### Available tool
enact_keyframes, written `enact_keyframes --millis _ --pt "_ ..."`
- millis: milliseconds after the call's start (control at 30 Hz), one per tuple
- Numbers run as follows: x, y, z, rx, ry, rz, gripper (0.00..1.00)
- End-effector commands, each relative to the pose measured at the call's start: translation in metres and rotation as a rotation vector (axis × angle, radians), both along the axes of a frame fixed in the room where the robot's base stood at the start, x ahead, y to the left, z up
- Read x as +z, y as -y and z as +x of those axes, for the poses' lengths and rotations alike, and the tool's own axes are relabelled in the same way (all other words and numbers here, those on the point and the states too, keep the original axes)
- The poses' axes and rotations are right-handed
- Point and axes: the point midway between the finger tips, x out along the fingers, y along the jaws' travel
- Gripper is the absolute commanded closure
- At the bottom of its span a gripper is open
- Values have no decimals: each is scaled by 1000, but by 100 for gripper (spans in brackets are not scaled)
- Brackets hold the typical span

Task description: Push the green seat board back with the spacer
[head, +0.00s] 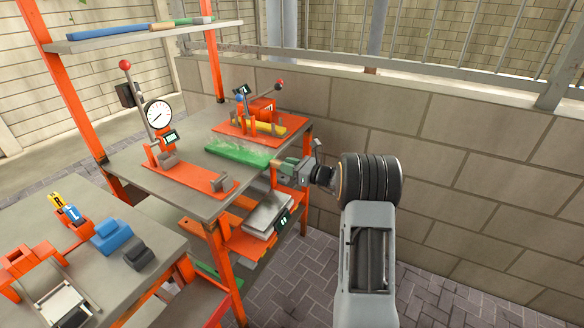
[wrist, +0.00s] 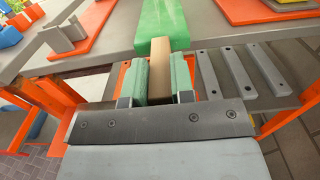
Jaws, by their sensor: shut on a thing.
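The green seat board (head: 240,151) lies flat on the grey bench top in the head view, its near end at the bench's right edge. In the wrist view the board (wrist: 163,18) runs straight away from me. My gripper (head: 284,167) is at that edge, in line with the board's near end. In the wrist view my gripper (wrist: 160,80) is shut on a tan spacer (wrist: 159,68), held between its green pads. The spacer's far end is at the board's near end; I cannot tell whether they touch. The spacer is not clear in the head view.
An orange fixture with a dial gauge (head: 158,114) stands left of the board. An orange plate with clamps (head: 262,124) lies behind it. Grey bars (wrist: 239,73) lie on the shelf below. A block wall (head: 460,150) stands behind; paving (head: 310,270) is clear.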

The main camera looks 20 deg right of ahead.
Motion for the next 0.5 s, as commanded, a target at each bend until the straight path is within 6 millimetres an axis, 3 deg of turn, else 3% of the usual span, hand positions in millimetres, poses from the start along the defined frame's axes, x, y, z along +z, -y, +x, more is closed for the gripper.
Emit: enact_keyframes --millis 500 --pt "0 -14 16 1 -1 1 100"
